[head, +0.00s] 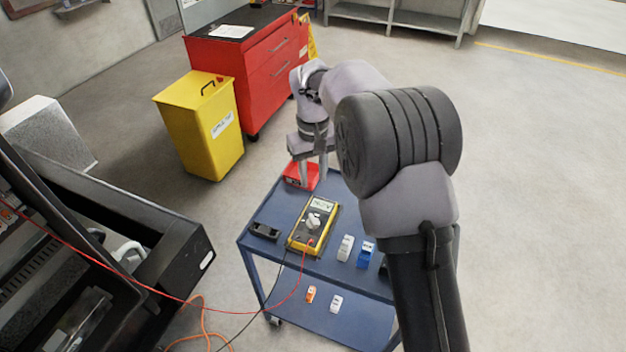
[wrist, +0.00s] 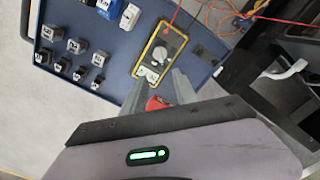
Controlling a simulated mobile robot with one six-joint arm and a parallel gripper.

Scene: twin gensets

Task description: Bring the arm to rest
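My arm reaches out over the blue cart (head: 268,232), bent at the elbow, with the wrist pointing down. My gripper (head: 312,176) is above the cart's far end, at a red item (head: 296,178) there. In the wrist view the two fingers of my gripper (wrist: 160,90) stand apart, and part of the red item (wrist: 157,103) shows between and beyond them. The fingers do not appear closed on it. My gripper body hides the rest of the red item.
A yellow multimeter (head: 314,224) lies on the cart, its red and black leads running left to the dark genset (head: 150,235). Grey and blue modules (head: 346,247) stand nearby. A yellow bin (head: 200,130) and a red tool cabinet (head: 240,60) are behind. Floor on the right is clear.

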